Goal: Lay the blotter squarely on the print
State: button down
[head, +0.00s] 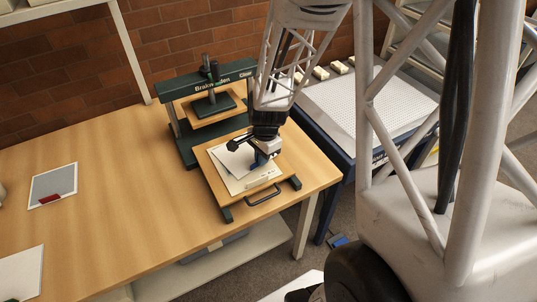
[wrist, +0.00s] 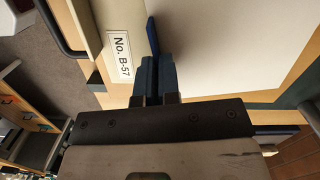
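The blotter is a white sheet (head: 233,160) over the wooden bed of a press in the head view, seeming turned relative to a pale sheet, apparently the print (head: 236,185), beneath it. In the wrist view the blotter (wrist: 235,40) fills the upper right, beside a beige strip with a label (wrist: 120,55) reading "No. B-57". My gripper (head: 262,160) is low over the right part of the sheets. In the wrist view its fingers (wrist: 154,75) are close together on a blue tab (wrist: 152,35) at the blotter's edge. Whether the blotter touches the print is unclear.
The press (head: 205,85) has a green frame and a raised platen behind the bed. A grey sheet (head: 55,184) with a red tab and another white sheet (head: 22,273) lie at left on the wooden table (head: 120,190). A perforated white-topped table (head: 370,105) stands at right.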

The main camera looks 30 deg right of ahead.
jog(key=shift+a, duration=1)
jog(key=c, duration=1.3)
grip_release()
jog(key=shift+o, duration=0.2)
notch_tip(320, 180, up, 8)
jog(key=shift+w+d+f, duration=0.15)
jog(key=shift+d, duration=0.3)
